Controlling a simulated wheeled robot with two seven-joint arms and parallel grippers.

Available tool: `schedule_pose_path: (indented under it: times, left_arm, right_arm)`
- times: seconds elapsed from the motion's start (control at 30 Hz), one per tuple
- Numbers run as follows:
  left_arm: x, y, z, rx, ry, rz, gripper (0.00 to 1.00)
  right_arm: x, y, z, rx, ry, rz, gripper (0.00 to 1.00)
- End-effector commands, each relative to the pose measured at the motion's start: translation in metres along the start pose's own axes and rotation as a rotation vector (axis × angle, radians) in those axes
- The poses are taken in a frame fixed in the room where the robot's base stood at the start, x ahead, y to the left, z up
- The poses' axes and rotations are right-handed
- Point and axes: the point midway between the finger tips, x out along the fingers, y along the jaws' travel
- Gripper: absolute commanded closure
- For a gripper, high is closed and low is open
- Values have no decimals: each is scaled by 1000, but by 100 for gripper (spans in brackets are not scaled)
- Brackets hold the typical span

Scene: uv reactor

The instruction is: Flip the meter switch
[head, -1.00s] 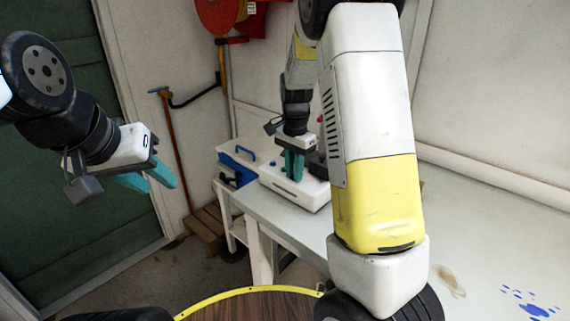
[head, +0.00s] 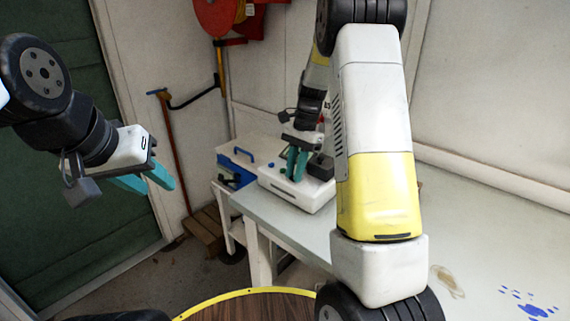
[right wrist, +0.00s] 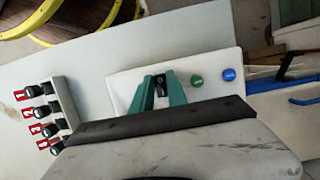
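The meter is a white box (head: 318,198) on the table, and it also shows in the right wrist view (right wrist: 118,90). A small dark part that looks like its switch (right wrist: 160,84) shows between the teal fingers of my right gripper (right wrist: 159,78). In the head view my right gripper (head: 296,164) points down at the box top. Its fingers stand a little apart, and I cannot tell whether they touch the dark part. A green button (right wrist: 196,80) and a blue button (right wrist: 229,74) sit beside it. My left gripper (head: 147,181) is open and empty, away from the table.
A block of several black switches with red plates (right wrist: 43,115) stands beside the box. A blue and white toolbox (head: 238,160) is behind it. The grey table (head: 480,240) is mostly clear at the right. A round stool-like top (head: 255,308) is in front.

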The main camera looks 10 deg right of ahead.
Motion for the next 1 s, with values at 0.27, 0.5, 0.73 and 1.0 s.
schedule_pose_path:
  times: [0.27, 0.5, 0.73, 1.0]
  left_arm:
    - [0, 0, 0, 0, 0, 0, 64]
    - [0, 0, 0, 0, 0, 0, 64]
    - [0, 0, 0, 0, 0, 0, 64]
    - [0, 0, 0, 0, 0, 0, 64]
  right_arm:
    - [0, 0, 0, 0, 1, 0, 60]
    - [-7, 0, 0, 0, 2, -1, 60]
    - [-46, -1, 0, 0, 3, -4, 60]
    - [-76, 0, 0, 0, 2, -2, 60]
